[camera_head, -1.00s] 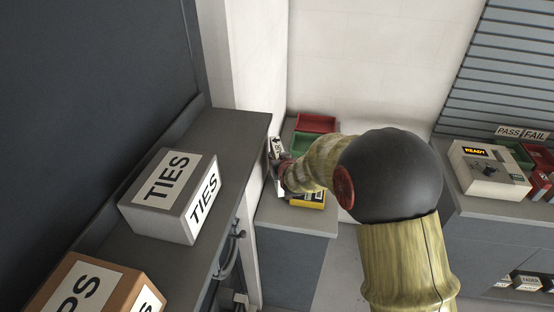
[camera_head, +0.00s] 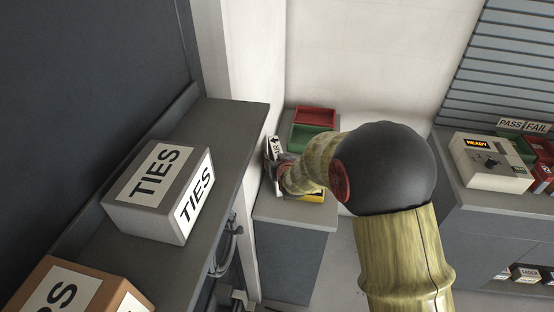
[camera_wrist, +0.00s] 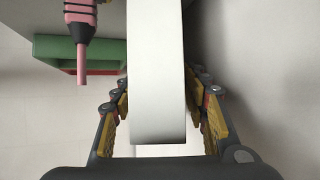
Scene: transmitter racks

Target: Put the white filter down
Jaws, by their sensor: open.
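The white filter (camera_wrist: 157,70) fills the middle of the wrist view as a pale upright slab. It stands between the fingers of my gripper (camera_wrist: 160,118), which are open on either side of it. In the head view the filter (camera_head: 278,150) shows as a narrow white piece with a black marking, above the low grey cabinet (camera_head: 290,214). My gripper (camera_head: 274,168) is beside it, partly hidden by my arm. I cannot tell whether the filter's base touches the cabinet top.
A red bin (camera_head: 316,116) and a green bin (camera_head: 310,139) sit at the cabinet's back. A yellow item (camera_head: 314,196) is partly behind my arm. A pink and black tool (camera_wrist: 81,24) shows in the wrist view. A white wall and dark counter (camera_head: 236,120) stand close left.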

